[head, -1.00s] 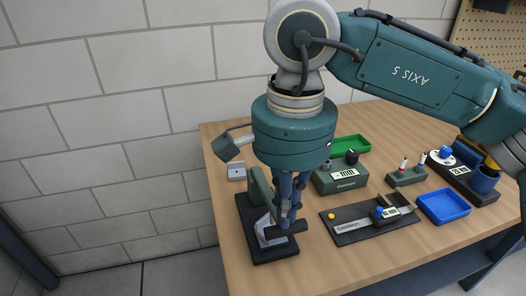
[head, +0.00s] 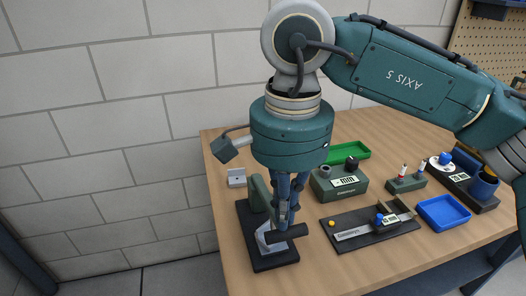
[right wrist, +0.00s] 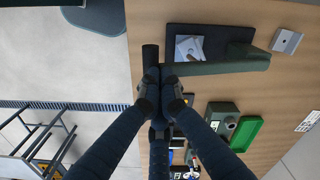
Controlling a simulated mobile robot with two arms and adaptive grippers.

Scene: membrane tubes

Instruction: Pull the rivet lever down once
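The rivet press stands at the left end of the table on a black base plate (head: 270,263), with a green body (head: 258,190) and a light metal part (head: 265,238) at its front. Its lever ends in a dark cylindrical handle (head: 293,232), low over the plate. My right gripper (head: 283,219) points down at the handle, its fingertips close together. In the right wrist view the fingertips (right wrist: 161,84) meet beside the dark handle (right wrist: 150,55) and the green press arm (right wrist: 225,68). Whether the handle lies between the fingers is hidden. My left gripper is out of view.
Right of the press stand a green device with a display (head: 338,184), a green tray (head: 350,150), a black fixture with a caliper-like tool (head: 350,233) and a blue tray (head: 443,211). A small grey block (head: 236,178) sits behind the press. A brick wall is at the back.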

